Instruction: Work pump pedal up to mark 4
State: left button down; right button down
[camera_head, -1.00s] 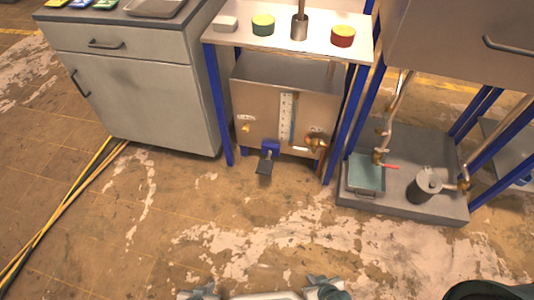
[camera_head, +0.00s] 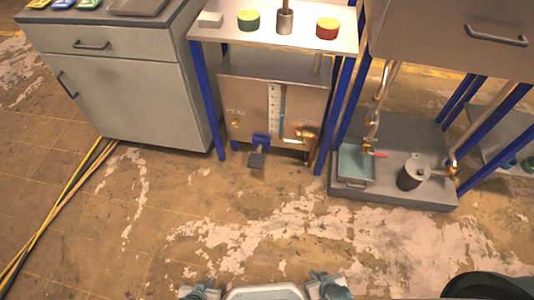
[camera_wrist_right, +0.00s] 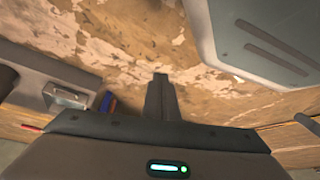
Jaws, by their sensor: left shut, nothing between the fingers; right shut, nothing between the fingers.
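The pump pedal (camera_head: 257,160) is a dark plate on a blue bracket (camera_head: 261,140), low at the front of a steel tank (camera_head: 245,95) under the white-topped bench. A white scale strip (camera_head: 274,108) with a thin tube (camera_head: 282,125) partly blue stands on the tank front; its marks are too small to read. My left gripper (camera_head: 200,289) and right gripper (camera_head: 327,285) are at the bottom edge of the head view, well apart from the pedal. In the right wrist view my right gripper (camera_wrist_right: 160,95) is shut and empty over the floor.
A grey cabinet (camera_head: 130,85) stands left of the bench. A low grey plinth (camera_head: 400,195) with a tray (camera_head: 355,165) and a metal cylinder (camera_head: 412,173) is at right. The floor before the pedal is clear.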

aim_at(256, 160)
jog(key=i+j+z, duration=0.1)
jog(key=z, duration=0.35)
jog(key=i+j+z, duration=0.1)
jog(key=z, duration=0.35)
jog(key=j+z, duration=0.1)
jog(key=z, duration=0.35)
jog(key=i+j+z, duration=0.15)
jog(key=j+z, duration=0.25)
jog(key=j, duration=0.55)
jog(key=j+z, duration=0.4)
jog(key=j, duration=1.75)
jog(key=z, duration=0.05)
